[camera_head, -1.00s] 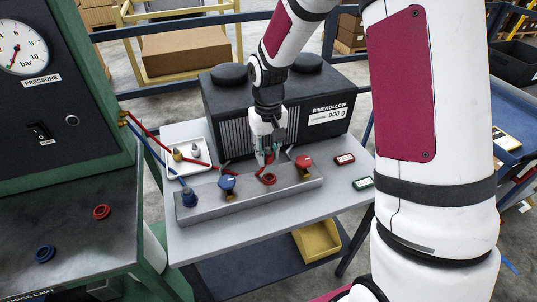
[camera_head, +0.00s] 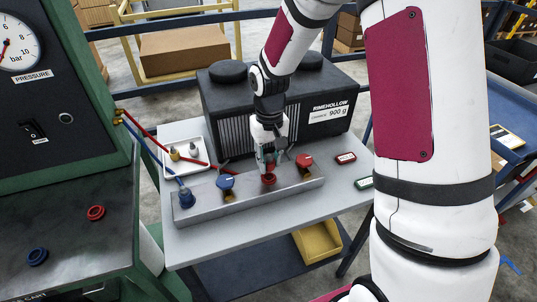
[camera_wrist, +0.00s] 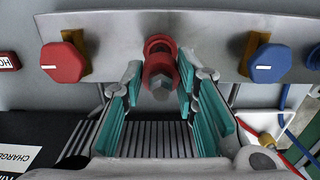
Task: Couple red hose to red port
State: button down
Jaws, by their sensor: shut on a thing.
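The red port (camera_head: 268,181) is in the metal manifold bar, between a blue valve knob and a red valve knob. In the wrist view the red port's ring (camera_wrist: 159,46) is top centre. My gripper (camera_head: 268,163) is directly above the port, pointing down, its teal-padded fingers shut on the red hose coupling (camera_wrist: 160,74). The coupling shows as a red body with a grey end, in line with the port and overlapping it in the picture. I cannot tell whether it is seated. The red hose (camera_head: 150,134) runs from the green cart towards my gripper.
A red knob (camera_head: 304,161) and blue knob (camera_head: 226,182) flank the port closely. The black unit (camera_head: 322,122) stands behind my gripper.

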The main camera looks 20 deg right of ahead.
aim_at(269, 168)
jog(key=shift+f+b, duration=0.6)
jog(key=shift+f, duration=0.7)
jog(key=shift+f, duration=0.55)
dwell(1.6)
jog(key=c, duration=1.2)
grip_release()
notch_tip(269, 168, up, 12)
jog(key=shift+r, duration=0.1)
jog(key=o, duration=1.2)
